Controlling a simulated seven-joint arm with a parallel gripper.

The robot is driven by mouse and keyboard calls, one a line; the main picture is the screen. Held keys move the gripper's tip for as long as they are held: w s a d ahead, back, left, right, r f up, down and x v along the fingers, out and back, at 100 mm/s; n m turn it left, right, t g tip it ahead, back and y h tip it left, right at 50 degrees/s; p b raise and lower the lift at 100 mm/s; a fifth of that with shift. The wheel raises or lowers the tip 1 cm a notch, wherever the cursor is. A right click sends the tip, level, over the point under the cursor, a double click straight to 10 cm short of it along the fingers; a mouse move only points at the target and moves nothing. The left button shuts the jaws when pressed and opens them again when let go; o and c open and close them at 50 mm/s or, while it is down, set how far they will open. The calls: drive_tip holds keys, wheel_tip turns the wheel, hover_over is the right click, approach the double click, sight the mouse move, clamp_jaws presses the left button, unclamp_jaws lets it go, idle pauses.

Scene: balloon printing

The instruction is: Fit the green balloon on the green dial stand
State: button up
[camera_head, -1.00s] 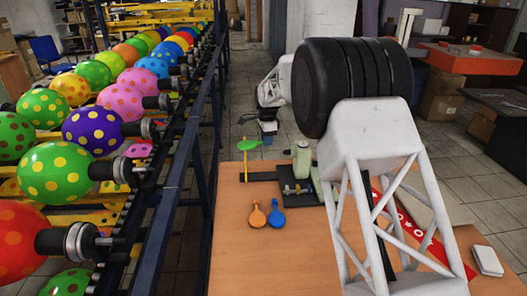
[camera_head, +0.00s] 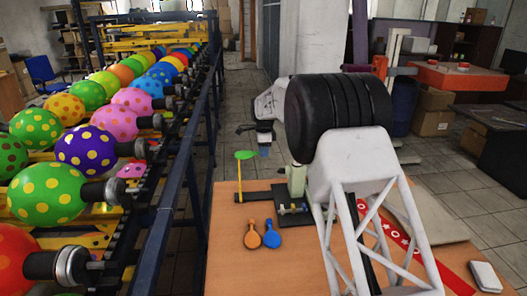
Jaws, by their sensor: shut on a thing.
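My gripper is small and far off, shut, and close to the balloon's right end; the grip itself is too small to make out. The balloon's head is in line with the top of the upright. I cannot tell whether they touch.
An orange balloon (camera_head: 252,235) and a blue balloon (camera_head: 271,233) lie on the wooden table (camera_head: 245,270). A pale green block (camera_head: 296,181) and a black tray (camera_head: 293,208) stand behind them. A rack of spotted balloons (camera_head: 85,150) runs along the left.

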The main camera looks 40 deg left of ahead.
drive_tip(key=shift+f, duration=0.1)
wheel_tip(320, 180, down, 10)
drive_tip(key=w+d, duration=0.2)
drive_tip(key=shift+w+d, duration=0.35)
idle(1.1)
drive_tip(key=shift+w+d, duration=0.45)
idle(2.0)
drive_tip(key=o, duration=0.8)
drive_tip(key=shift+r, duration=0.2)
drive_tip(key=shift+r, duration=4.45)
